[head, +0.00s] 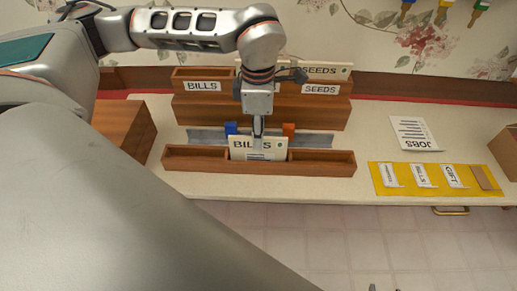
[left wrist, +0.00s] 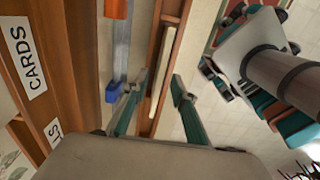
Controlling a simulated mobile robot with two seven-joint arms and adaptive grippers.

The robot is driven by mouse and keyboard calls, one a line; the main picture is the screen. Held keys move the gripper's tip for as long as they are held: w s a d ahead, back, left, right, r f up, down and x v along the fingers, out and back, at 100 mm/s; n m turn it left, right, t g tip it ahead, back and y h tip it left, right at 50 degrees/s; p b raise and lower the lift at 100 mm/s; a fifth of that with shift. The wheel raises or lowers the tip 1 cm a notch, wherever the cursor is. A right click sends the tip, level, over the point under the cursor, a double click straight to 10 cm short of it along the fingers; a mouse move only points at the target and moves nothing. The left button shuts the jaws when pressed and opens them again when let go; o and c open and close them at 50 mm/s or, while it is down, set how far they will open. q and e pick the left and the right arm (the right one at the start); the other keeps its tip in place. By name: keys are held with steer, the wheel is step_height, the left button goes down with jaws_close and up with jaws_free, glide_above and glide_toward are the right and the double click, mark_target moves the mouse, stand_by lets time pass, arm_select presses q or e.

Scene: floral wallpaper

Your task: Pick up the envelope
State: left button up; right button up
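A cream envelope marked BILLS (head: 243,150) stands in the middle slot of the low front wooden tray (head: 195,158). My left gripper (head: 257,143) points down in front of it in the head view and hides part of its face. In the left wrist view the left gripper (left wrist: 158,92) is open, its two fingers apart. The envelope's thin pale edge (left wrist: 165,65) shows beyond the gap between them; I cannot tell whether either finger touches it. Two small dark tips (head: 385,288) at the bottom of the head view may be my right gripper, mostly cut off.
A SEEDS envelope (head: 325,70) stands in the rack. A JOBS sheet (head: 410,132) and yellow mat (head: 410,184) lie right.

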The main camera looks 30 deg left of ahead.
arm_select(q)
steer(key=shift+f, duration=1.95)
jaws_close()
steer(key=shift+r, duration=0.15)
